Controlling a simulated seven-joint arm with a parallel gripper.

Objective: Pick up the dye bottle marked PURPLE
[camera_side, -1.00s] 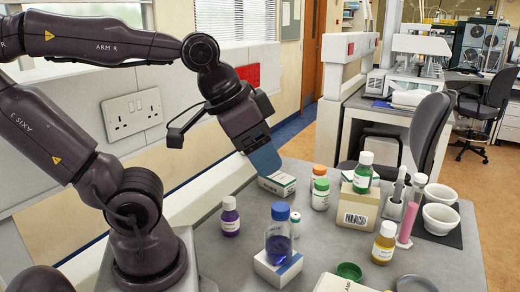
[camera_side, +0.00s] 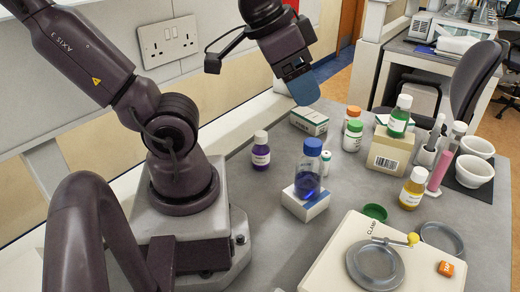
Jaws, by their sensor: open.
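A small bottle of purple liquid with a white cap (camera_side: 261,150) stands upright on the grey bench, left of a blue-capped bottle. Its white label is too small to read. My gripper (camera_side: 304,92), with a blue fingertip pad, hangs above the bench, up and right of the purple bottle in the picture. It is open and apart from the bottle, with nothing seen between its fingers; the pad facing the camera hides the gap. An amber bottle with yellow contents and a white cap (camera_side: 412,190) and a green bottle with a white cap (camera_side: 400,117) also stand there.
The blue-capped bottle (camera_side: 308,172) stands on a white block (camera_side: 306,203) close right of the purple bottle. A carton (camera_side: 309,122) lies below my gripper. A cream clamp device (camera_side: 330,262) fills the front.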

